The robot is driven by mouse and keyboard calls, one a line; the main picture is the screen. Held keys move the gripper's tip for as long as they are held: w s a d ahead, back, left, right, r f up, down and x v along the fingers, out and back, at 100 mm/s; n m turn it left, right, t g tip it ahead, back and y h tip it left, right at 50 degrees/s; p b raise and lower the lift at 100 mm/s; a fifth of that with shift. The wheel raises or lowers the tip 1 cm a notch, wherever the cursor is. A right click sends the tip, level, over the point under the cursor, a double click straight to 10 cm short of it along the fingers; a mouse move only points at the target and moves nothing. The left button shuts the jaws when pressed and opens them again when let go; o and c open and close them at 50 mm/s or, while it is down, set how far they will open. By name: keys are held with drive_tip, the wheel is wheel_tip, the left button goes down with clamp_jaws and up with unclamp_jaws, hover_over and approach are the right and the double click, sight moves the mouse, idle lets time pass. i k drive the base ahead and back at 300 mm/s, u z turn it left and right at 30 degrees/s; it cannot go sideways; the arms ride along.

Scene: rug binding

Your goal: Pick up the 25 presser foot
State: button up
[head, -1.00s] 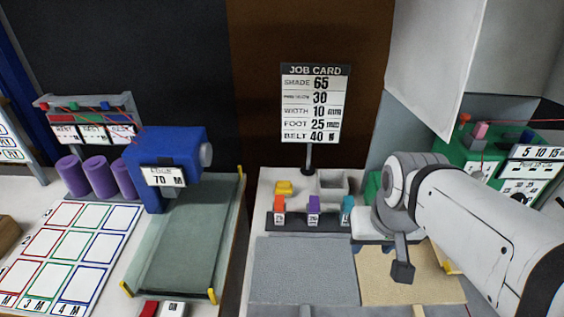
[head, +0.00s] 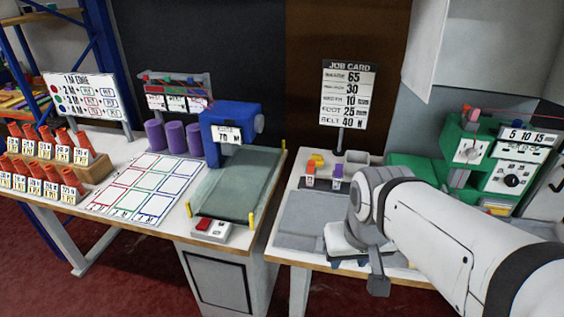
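A dark rack on the right-hand table holds small presser feet with white labels. An orange foot (head: 310,170) and a purple foot (head: 338,174) show in the head view; their numbers are too small to read. Any foot further right is hidden behind my arm, so I cannot tell which is the 25. The job card (head: 347,94) reads FOOT 25 mm. My gripper (head: 350,262) shows only in part, below my wrist and over the front of this table, apart from the visible feet. Its fingers are too unclear to tell open from shut.
A blue machine (head: 230,128) with a green belt bed (head: 233,187) stands left of the gap between tables. A green machine (head: 478,150) stands at right. Red floor lies in front.

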sight(310, 171)
drive_tip(key=u, duration=0.25)
drive_tip(key=i, duration=0.95)
drive_tip(key=z, duration=0.05)
